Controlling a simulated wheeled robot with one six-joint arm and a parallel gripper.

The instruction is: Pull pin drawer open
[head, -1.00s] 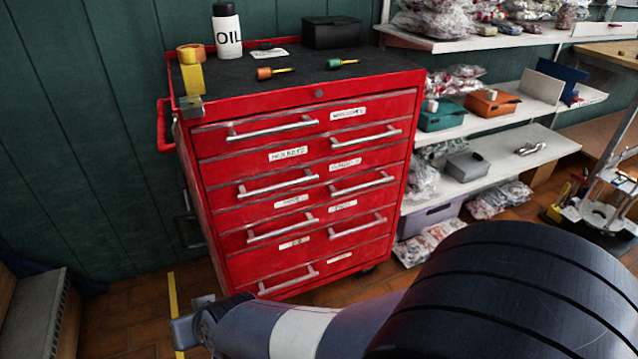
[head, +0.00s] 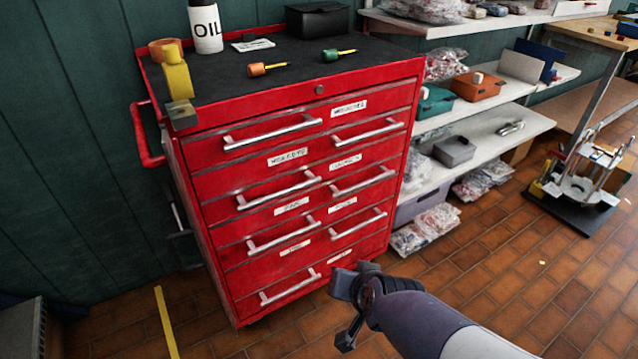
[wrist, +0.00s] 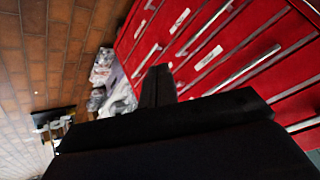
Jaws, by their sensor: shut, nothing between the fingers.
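White labels mark the drawers, but most are too blurred to read, so I cannot tell which is the pin drawer. My gripper (head: 345,286) is in front of the cabinet's lower right part, low and apart from the handles, and it is empty. In the wrist view my shut gripper (wrist: 158,86) shows dark before the red drawer fronts, with a bar handle (wrist: 146,61) close beside it.
Shelves with bins and bags (head: 490,125) are at the right. Tiled floor in front is clear.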

